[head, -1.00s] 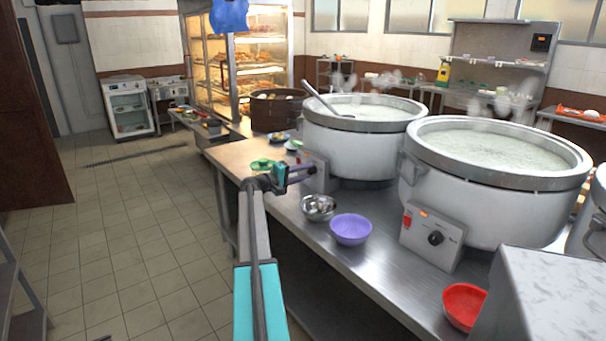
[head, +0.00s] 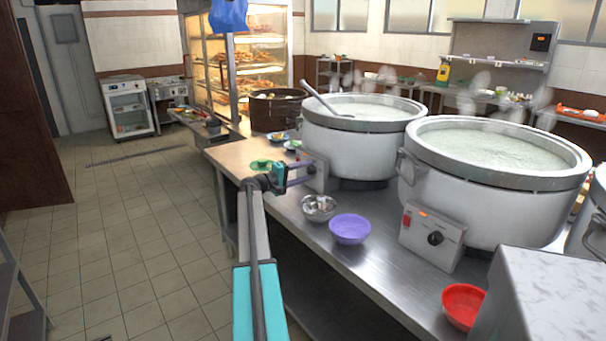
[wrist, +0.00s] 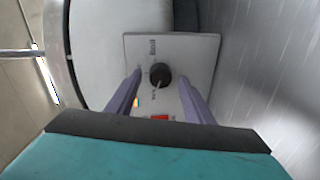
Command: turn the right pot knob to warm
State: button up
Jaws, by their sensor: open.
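Two large steaming white pots stand on the steel counter, the left pot (head: 350,150) and the nearer right pot (head: 485,205). The right pot's control box has a red switch, an orange light and a black knob (head: 435,239); my gripper is well away from it. My gripper (head: 309,168) is at the left pot's control box (head: 318,176), partly covering it. In the wrist view, my open gripper (wrist: 160,76) has its purple fingers on either side of a black knob (wrist: 160,75) on a grey panel (wrist: 197,55). I cannot tell whether they touch it. Its lettering is too small to read.
A steel bowl (head: 318,208), a purple bowl (head: 350,229) and a red bowl (head: 462,306) stand along the counter's front. A ladle (head: 321,102) leans in the left pot. A marble-topped block (head: 555,295) is at lower right. The tiled floor (head: 130,230) at left is clear.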

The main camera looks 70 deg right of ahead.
jog(key=b+v, duration=0.1)
jog(key=v, duration=1.2)
jog(key=shift+w+a, duration=0.2)
jog(key=shift+a, duration=0.1)
